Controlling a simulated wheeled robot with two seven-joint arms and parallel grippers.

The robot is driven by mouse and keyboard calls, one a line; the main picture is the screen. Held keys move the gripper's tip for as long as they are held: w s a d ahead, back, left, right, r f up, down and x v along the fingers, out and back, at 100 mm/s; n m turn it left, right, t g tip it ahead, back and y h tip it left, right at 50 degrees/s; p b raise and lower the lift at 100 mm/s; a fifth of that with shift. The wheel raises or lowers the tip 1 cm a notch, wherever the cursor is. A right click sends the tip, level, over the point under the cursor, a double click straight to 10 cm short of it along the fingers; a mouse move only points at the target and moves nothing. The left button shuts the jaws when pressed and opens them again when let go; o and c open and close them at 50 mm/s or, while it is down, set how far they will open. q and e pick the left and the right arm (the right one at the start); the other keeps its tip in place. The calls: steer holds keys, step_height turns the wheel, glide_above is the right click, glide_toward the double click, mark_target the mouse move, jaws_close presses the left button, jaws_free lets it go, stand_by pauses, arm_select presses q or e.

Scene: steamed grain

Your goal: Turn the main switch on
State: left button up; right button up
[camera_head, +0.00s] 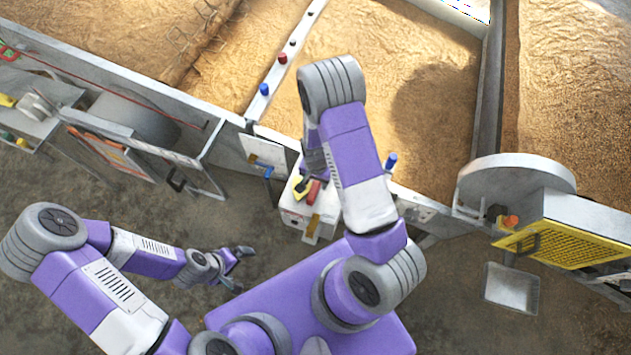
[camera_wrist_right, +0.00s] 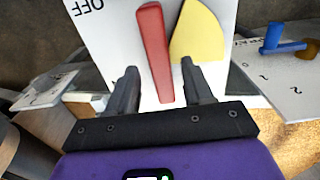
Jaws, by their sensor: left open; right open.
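The main switch is a red lever (camera_wrist_right: 155,50) on a white panel (camera_wrist_right: 115,25) marked "OFF", with a yellow piece (camera_wrist_right: 196,35) beside it. In the right wrist view my right gripper (camera_wrist_right: 160,78) is open, with one finger on each side of the red lever; I cannot tell whether they touch it. In the head view the red lever (camera_head: 313,192) shows on the white box (camera_head: 318,220), partly hidden by my right arm. My left gripper (camera_head: 240,268) is open and empty over the floor, well left of the box.
A blue handle (camera_wrist_right: 273,38) stands on a neighbouring panel to the right. Large grain beds (camera_head: 420,80) lie behind a metal rail. A yellow grille (camera_head: 545,250) is at the right.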

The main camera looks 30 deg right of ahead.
steer(key=shift+f, duration=0.55)
jaws_close()
